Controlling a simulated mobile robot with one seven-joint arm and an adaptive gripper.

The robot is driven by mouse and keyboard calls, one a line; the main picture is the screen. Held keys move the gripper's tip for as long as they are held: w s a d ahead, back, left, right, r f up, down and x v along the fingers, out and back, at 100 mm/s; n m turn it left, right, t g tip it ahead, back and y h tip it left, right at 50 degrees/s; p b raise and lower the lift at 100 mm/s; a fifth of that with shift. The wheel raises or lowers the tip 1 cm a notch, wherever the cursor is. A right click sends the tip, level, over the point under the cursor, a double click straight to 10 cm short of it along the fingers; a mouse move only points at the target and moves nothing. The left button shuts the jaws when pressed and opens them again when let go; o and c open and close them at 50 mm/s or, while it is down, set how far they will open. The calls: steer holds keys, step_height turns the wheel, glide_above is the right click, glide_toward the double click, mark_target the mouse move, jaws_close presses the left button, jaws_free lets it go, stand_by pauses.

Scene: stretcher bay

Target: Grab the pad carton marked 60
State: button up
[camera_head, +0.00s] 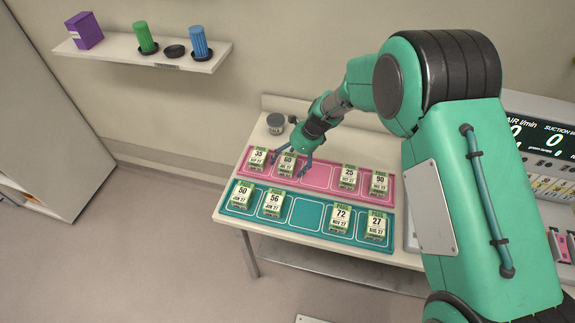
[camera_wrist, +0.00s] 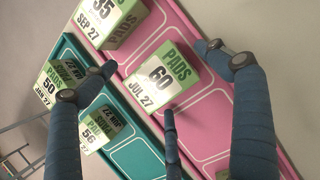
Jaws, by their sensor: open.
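The pad carton marked 60 (camera_head: 287,164) is white and green and stands on the pink tray (camera_head: 324,175), second from the left. It also shows in the wrist view (camera_wrist: 160,80), with "PADS" and "JUL 27" on it. My gripper (camera_head: 291,168) is open, its fingers spread close around this carton. Part of the carton is hidden behind the fingers in the head view.
Carton 35 (camera_head: 258,158) stands just left of it. Cartons 25 (camera_head: 348,176) and 90 (camera_head: 379,184) stand to the right on the pink tray. The teal tray (camera_head: 306,214) in front holds cartons 50, 56, 72 and 27. A grey jar (camera_head: 276,124) stands behind.

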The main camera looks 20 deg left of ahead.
mark_target(289, 161)
steer(key=c, duration=1.5)
steer(key=shift+o, duration=0.2)
step_height(289, 161, up, 10)
steer(key=p, duration=0.1)
